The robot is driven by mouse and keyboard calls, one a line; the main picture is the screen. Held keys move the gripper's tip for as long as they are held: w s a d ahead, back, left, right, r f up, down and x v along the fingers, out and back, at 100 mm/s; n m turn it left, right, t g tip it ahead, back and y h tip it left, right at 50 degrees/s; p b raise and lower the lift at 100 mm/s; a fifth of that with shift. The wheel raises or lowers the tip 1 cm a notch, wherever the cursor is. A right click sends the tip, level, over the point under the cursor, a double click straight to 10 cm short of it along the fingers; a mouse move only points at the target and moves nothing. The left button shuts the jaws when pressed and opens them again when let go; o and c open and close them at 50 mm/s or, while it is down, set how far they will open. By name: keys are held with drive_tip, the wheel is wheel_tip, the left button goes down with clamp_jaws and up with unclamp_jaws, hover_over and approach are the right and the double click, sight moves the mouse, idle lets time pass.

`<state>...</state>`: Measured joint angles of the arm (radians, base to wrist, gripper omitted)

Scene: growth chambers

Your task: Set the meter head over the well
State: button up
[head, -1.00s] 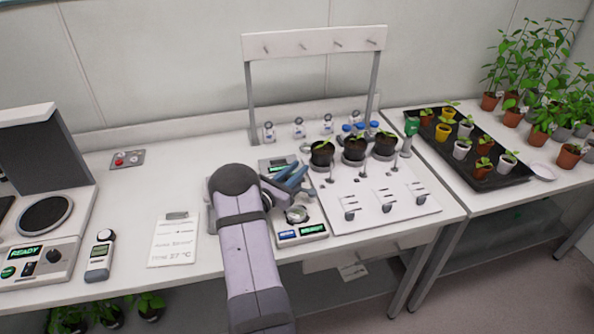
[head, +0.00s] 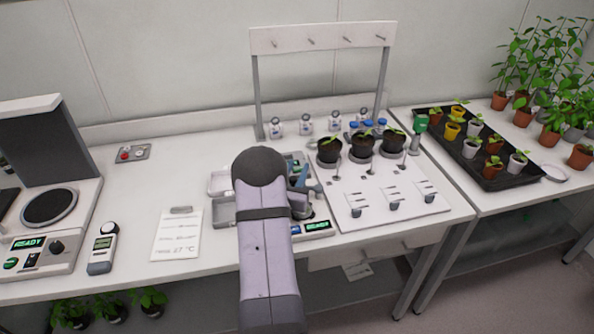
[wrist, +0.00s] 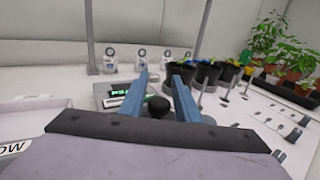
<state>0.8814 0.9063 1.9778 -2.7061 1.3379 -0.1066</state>
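My gripper (wrist: 159,80) has two blue fingers, spread apart in the wrist view. A dark round knob-like part (wrist: 158,106) shows between them, with a gap on its right side; I cannot tell if it is the meter head. In the head view my gripper (head: 303,178) is over a bench instrument with a lit green display (head: 317,226), mostly hidden by my arm. The well cannot be made out now; my arm covers that area.
A white tray (head: 219,184) lies left of my arm. A handheld meter (head: 103,250) and a note sheet (head: 177,236) lie farther left. Three black pots (head: 362,147) stand on a white board (head: 375,200) to the right. A rack frame (head: 256,95) rises behind.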

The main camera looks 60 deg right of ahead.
drive_tip(key=shift+o, duration=0.5)
drive_tip(key=shift+a, duration=0.15)
drive_tip(key=shift+s+a+f+b, duration=0.15)
drive_tip(key=shift+a+b, duration=0.2)
drive_tip(key=shift+a, duration=0.3)
drive_tip(key=shift+b+v, duration=0.9)
drive_tip(key=shift+v, duration=1.95)
